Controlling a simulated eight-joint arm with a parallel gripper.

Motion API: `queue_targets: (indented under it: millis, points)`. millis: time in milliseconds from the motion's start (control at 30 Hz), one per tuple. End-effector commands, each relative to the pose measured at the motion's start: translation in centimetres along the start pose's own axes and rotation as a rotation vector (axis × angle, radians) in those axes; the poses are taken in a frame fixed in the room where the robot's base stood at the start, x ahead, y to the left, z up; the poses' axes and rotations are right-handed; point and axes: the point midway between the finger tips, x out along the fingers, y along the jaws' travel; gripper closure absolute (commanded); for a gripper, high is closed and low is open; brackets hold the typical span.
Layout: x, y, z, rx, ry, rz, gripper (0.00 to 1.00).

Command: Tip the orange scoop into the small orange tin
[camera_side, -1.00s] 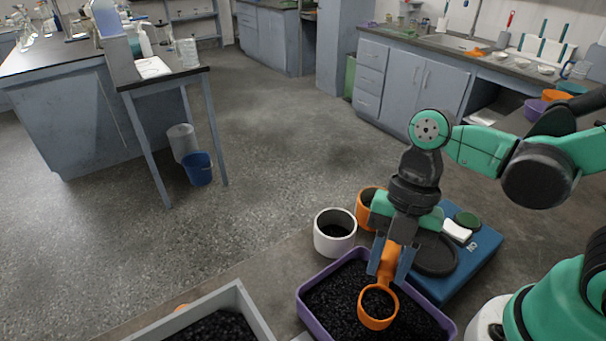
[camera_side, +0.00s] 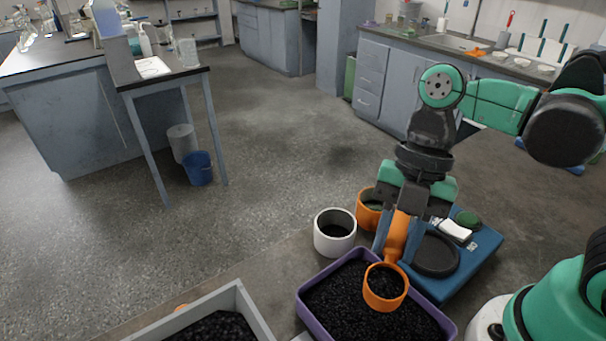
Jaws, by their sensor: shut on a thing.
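My gripper (camera_side: 392,254) is shut on the handle of the orange scoop (camera_side: 385,300). The scoop's round cup holds black grains and is upright, over the right part of the purple tray (camera_side: 307,318) of black grains. It looks raised a little above the grains. The small orange tin (camera_side: 367,217) stands behind and to the left of my gripper, beside a white tin. My gripper hides part of its right side. Something greenish shows inside it.
A white tin (camera_side: 334,240) stands left of the orange tin. A blue device (camera_side: 473,270) with a dark round plate (camera_side: 436,254) is right of my gripper. A grey tray (camera_side: 246,305) with dark grains is at the front left.

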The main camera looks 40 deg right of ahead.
Motion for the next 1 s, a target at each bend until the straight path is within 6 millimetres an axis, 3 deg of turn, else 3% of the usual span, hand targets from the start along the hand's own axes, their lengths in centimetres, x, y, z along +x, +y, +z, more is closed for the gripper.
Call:
queue_targets:
  millis: [1000]
  points:
    - [-3.4, 0.1, 9.7, 0.217, 0.012, 0.091, 1.0]
